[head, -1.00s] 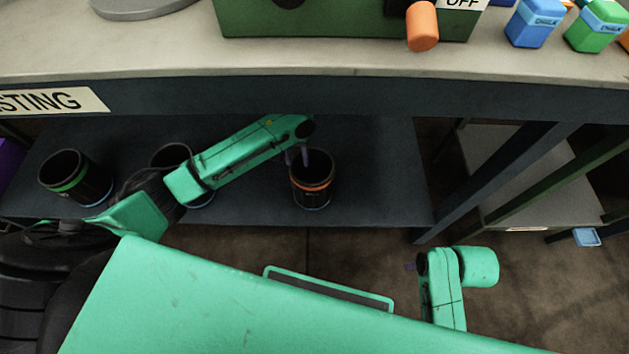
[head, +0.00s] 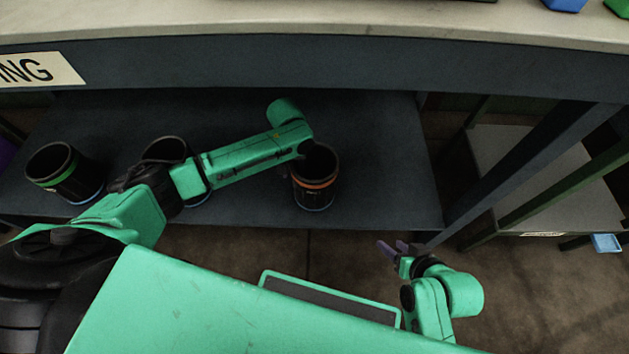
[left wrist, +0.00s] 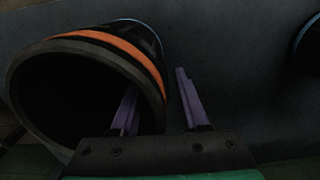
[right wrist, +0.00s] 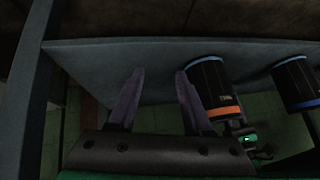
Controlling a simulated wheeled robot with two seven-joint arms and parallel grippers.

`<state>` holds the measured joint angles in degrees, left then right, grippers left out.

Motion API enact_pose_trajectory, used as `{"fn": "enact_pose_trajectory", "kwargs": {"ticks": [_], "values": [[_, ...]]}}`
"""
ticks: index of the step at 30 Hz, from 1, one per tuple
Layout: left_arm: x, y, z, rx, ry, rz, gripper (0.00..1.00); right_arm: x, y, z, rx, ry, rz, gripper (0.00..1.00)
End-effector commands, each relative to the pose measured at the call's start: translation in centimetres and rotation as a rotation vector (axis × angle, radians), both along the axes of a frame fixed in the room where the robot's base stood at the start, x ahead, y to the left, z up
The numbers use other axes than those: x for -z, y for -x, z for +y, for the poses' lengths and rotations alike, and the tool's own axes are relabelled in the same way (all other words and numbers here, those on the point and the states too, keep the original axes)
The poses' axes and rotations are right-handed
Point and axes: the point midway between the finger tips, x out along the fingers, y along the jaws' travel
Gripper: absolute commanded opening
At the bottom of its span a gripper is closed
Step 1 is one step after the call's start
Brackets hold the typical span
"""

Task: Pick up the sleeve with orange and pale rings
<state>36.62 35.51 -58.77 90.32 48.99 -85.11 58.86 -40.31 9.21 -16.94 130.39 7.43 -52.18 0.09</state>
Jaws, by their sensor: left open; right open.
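A black, open-topped sleeve with an orange ring (head: 317,184) near its rim and a blue ring at its base stands on the dark lower shelf. I cannot make out a clearly pale ring. My left arm hides part of its mouth. In the left wrist view the sleeve (left wrist: 150,55) is close; my open left gripper (left wrist: 156,82) has one finger over the mouth and the other outside the wall. I cannot tell how deep they are. My open, empty right gripper (head: 392,246) is in front of the shelf, right of the sleeve. The right wrist view also shows this sleeve (right wrist: 208,75).
A sleeve with a green ring (head: 66,172) stands at the shelf's left. Another dark sleeve (head: 166,150) stands between, partly behind my left arm. The worktop (head: 330,16) overhangs the shelf (head: 395,170). A table leg (head: 530,160) stands to the right.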

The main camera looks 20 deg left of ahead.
Motion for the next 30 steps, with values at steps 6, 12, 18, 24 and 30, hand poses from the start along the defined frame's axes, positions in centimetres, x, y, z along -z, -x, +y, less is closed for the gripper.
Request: {"fn": "enact_pose_trajectory", "kwargs": {"ticks": [6,12,18,24,30], "values": [[2.5,0.1,0.0,0.000,-0.001,0.000,0.45,1.5,-0.6,2.6,0.007,-0.104,-0.132,0.50],[2.5,0.1,0.0,0.000,0.000,-0.001,0.45,1.3,-0.7,2.8,0.009,-0.113,-0.145,0.50],[2.5,0.1,0.0,0.000,0.000,-0.001,0.00,1.3,-0.7,2.7,0.010,-0.112,-0.144,0.50],[2.5,0.1,0.0,0.000,-0.001,-0.001,0.00,1.3,-0.7,2.7,0.009,-0.112,-0.143,0.50],[2.5,0.1,0.0,0.000,-0.001,-0.001,0.00,1.3,-0.7,2.7,0.009,-0.111,-0.143,0.50]]}}
